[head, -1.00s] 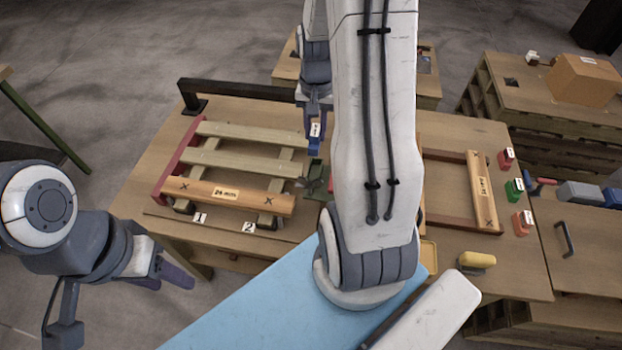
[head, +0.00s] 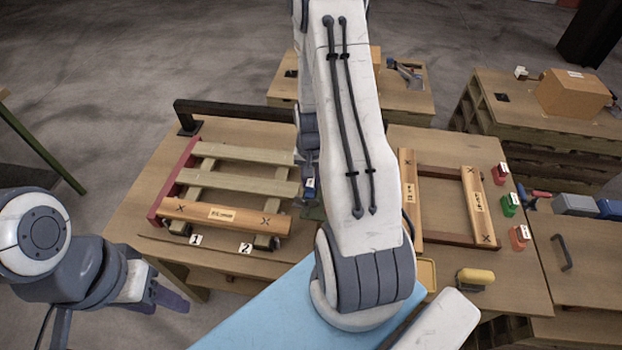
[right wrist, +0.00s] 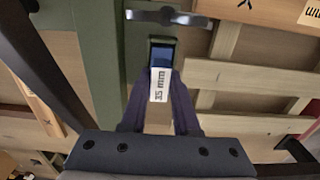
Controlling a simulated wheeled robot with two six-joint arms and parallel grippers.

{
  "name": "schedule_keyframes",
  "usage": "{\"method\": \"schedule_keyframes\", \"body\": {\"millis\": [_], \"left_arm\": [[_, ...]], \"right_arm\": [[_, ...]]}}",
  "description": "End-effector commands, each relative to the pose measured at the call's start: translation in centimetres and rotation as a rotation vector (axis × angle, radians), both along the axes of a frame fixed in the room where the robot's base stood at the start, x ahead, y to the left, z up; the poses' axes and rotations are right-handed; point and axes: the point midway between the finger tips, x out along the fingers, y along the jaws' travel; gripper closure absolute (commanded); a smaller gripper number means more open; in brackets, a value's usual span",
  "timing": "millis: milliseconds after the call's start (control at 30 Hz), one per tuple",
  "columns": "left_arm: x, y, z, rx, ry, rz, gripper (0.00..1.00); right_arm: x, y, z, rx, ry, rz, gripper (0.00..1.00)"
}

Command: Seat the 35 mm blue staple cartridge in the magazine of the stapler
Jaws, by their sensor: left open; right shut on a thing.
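The blue 35 mm staple cartridge (right wrist: 162,57) carries a white label reading "35 mm". My right gripper (right wrist: 159,78) is shut on it; in the head view the cartridge (head: 310,184) shows just left of my right arm. In the head view the stapler (head: 314,212) is mostly hidden by my arm. My left gripper (head: 170,294) is open and empty, left of the table.
A slatted wooden pallet (head: 225,214) marked 1 and 2 lies left of the stapler. A wooden frame (head: 440,240) lies right. Red (head: 499,175), green (head: 508,206) and orange-red (head: 518,237) labelled blocks line the right edge. A yellow-topped object (head: 475,277) sits at the front.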

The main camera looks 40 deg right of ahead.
Motion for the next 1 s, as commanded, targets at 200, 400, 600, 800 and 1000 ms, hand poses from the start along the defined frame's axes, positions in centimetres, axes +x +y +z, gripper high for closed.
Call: {"method": "schedule_keyframes", "body": {"millis": [200, 400, 600, 800, 1000], "left_arm": [[0.0, 0.0, -0.2, 0.0, 0.0, 0.0, 0.5], [0.0, 0.0, -0.3, 0.0, 0.0, 0.0, 0.5], [0.0, 0.0, -0.3, 0.0, 0.0, 0.0, 0.5], [0.0, 0.0, -0.1, 0.0, 0.0, 0.0, 0.5], [0.0, 0.0, -1.0, 0.0, 0.0, 0.0, 0.5]], "right_arm": [[0.0, 0.0, -0.1, 0.0, 0.0, 0.001, 1.0], [0.0, 0.0, -0.3, 0.0, 0.0, 0.001, 0.41], [0.0, 0.0, -0.3, 0.0, 0.0, 0.001, 0.41], [0.1, 0.0, 0.4, -0.001, -0.002, 0.001, 0.41], [0.2, -0.1, 3.3, -0.004, -0.006, 0.001, 0.41]]}}
